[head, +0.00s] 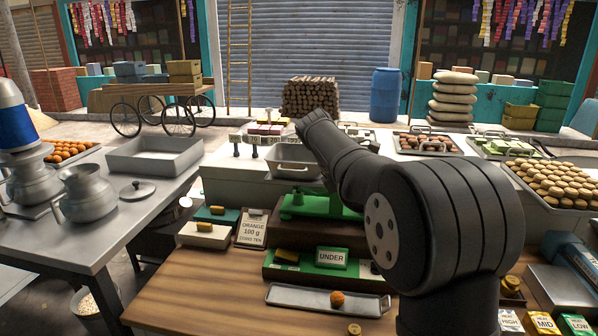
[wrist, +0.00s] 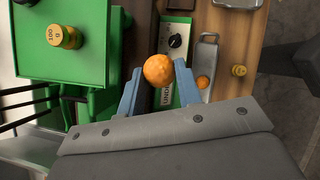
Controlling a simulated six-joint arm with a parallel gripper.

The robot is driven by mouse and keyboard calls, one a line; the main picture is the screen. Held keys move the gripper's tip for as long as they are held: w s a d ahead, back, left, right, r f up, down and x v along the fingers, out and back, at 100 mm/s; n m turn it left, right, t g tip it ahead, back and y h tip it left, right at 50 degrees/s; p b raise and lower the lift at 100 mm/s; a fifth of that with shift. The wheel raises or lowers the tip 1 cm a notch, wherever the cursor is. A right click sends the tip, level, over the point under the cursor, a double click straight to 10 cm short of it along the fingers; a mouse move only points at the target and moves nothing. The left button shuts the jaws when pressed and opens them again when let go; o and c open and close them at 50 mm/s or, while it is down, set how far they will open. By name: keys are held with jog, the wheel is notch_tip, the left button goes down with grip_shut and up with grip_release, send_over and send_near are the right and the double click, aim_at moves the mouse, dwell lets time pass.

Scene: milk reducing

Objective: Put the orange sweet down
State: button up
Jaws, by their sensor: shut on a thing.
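My gripper (wrist: 158,82) has its blue fingers shut on an orange sweet (wrist: 158,70), round and rough, held at the fingertips in the wrist view. In that view it is above the base of the green scale, beside the UNDER sign. In the head view my arm hides the gripper and the held sweet. A second orange sweet (head: 337,298) sits on a small grey tray (head: 290,296) in front of the scale; it also shows in the wrist view (wrist: 203,82). The green scale (head: 300,208) carries a metal pan (head: 294,164) in the head view.
A brass weight (wrist: 62,36) marked 100 stands on a green plate. Another brass weight (head: 354,329) stands on the wooden table by the small tray. An ORANGE 100 g card (head: 254,228) stands to the left. The table's front left (head: 200,300) is clear.

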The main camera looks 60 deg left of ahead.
jog(key=w+a+r+n, duration=0.1)
jog(key=a+r, duration=0.1)
jog(key=w+a+r+n+y, duration=0.1)
jog(key=w+a+r+n, duration=0.1)
jog(key=r, duration=0.1)
jog(key=w+a+r+n+y, duration=0.1)
jog(key=a+r+n, duration=0.1)
jog(key=shift+w+a+r+t, duration=0.25)
jog(key=shift+w+a+t, duration=0.05)
jog(key=shift+a, duration=0.1)
jog(key=w+a+r+n+y, duration=0.3)
jog(key=a+r+n, duration=0.15)
jog(key=r, duration=0.25)
send_near(309, 157)
jog(key=w+f, duration=0.1)
jog(key=w+d+f, duration=0.1)
jog(key=shift+w+d+f+n, duration=0.1)
jog(key=shift+w+f+n, duration=0.15)
jog(key=shift+f, duration=0.15)
jog(key=shift+d+f, duration=0.1)
jog(key=shift+f, duration=0.1)
jog(key=shift+f, duration=1.75)
jog(key=shift+f, duration=0.1)
